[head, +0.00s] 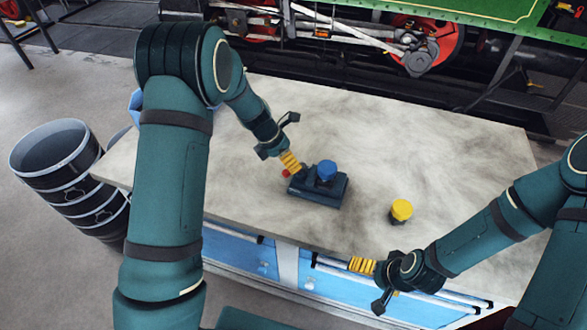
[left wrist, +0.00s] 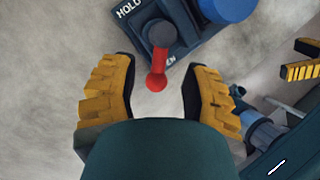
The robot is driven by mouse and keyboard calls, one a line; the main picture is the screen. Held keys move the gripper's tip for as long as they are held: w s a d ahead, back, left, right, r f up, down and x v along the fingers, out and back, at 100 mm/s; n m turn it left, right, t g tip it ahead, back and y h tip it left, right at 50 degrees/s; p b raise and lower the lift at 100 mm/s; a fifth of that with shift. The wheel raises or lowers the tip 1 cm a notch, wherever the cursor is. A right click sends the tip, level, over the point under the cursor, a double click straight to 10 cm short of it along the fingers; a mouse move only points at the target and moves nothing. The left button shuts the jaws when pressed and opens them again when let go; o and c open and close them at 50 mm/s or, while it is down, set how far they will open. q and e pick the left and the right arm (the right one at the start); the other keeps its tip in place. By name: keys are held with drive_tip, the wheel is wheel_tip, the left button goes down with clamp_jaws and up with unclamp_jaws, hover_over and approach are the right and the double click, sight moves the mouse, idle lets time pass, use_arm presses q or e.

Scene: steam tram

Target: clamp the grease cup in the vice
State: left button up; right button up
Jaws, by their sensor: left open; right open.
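The vice (head: 318,189) is a dark blue block on the bench, with a blue round piece (head: 327,170) standing on it. I cannot tell whether that piece is clamped. In the left wrist view, the vice's red-tipped lever (left wrist: 157,70) points toward the lettering "EN"; "HOLD" is at the other end. My left gripper (head: 287,158) is open at the vice's left end, its yellow fingers either side of the lever's red tip, apart from it. A yellow-topped cup (head: 401,210) stands upright right of the vice. My right gripper (head: 370,280) is open and empty near the bench's front edge.
A black bin (head: 65,165) stands on the floor at left. Tram wheels and rods (head: 420,45) are behind the bench.

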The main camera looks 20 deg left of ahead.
use_arm(q)
drive_tip(key=shift+x, duration=1.65)
clamp_jaws()
